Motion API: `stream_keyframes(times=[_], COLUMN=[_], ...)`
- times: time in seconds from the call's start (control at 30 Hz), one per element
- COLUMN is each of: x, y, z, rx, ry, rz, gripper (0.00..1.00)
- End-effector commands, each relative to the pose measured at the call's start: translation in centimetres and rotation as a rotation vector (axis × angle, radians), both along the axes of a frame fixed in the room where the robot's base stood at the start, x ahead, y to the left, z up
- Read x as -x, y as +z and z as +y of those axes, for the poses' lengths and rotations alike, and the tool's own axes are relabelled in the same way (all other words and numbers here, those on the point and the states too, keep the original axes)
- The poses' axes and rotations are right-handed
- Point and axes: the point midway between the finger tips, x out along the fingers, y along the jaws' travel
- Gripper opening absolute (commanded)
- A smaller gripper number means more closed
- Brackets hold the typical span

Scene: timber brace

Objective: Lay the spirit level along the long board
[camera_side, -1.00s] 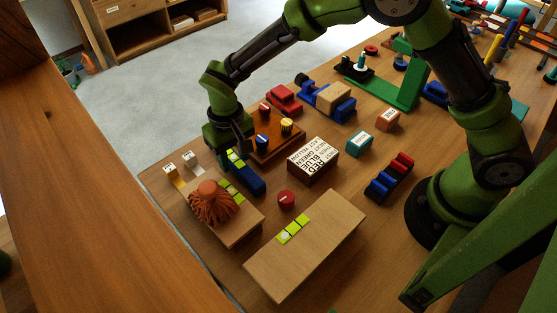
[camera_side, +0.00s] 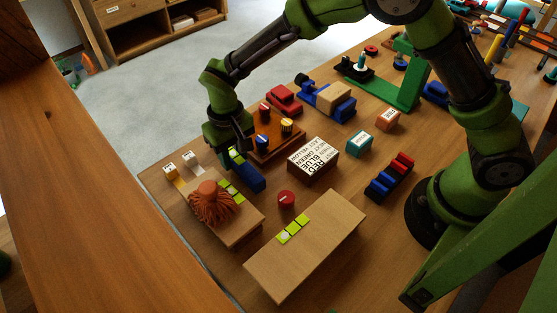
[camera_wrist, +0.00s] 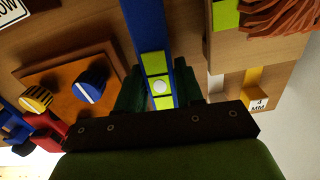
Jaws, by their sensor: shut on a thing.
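The spirit level is a blue bar with yellow-green windows (camera_side: 250,178), at the left of the table in the side view, beside the orange dial base. My gripper (camera_side: 232,149) is shut on it from above and hides its far part. In the wrist view the level (camera_wrist: 147,30) runs between the two dark fingers (camera_wrist: 160,88), with a round bubble in its middle window. I cannot tell whether it touches the table. The longer pale wooden board (camera_side: 325,235) lies at the front with yellow-green squares on top. No level lies on it.
A shorter wooden block (camera_side: 235,232) carries a brown tufted thing (camera_side: 211,203). A red knob (camera_side: 286,199) stands between the level and the long board. A lettered box (camera_side: 313,158) and a dial base (camera_side: 290,147) stand behind.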

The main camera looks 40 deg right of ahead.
Motion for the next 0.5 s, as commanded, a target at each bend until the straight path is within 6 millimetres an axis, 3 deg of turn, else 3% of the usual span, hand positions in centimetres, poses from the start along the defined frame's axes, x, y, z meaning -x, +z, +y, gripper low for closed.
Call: stream_keyframes(times=[0.2,0.5], x=[-0.1,0.4], y=[4.7,9.5], z=[0.1,0.9], rx=[-0.003,-0.003], ry=[0.0,0.019], rz=[-0.006,-0.004], gripper=[0.01,0.01])
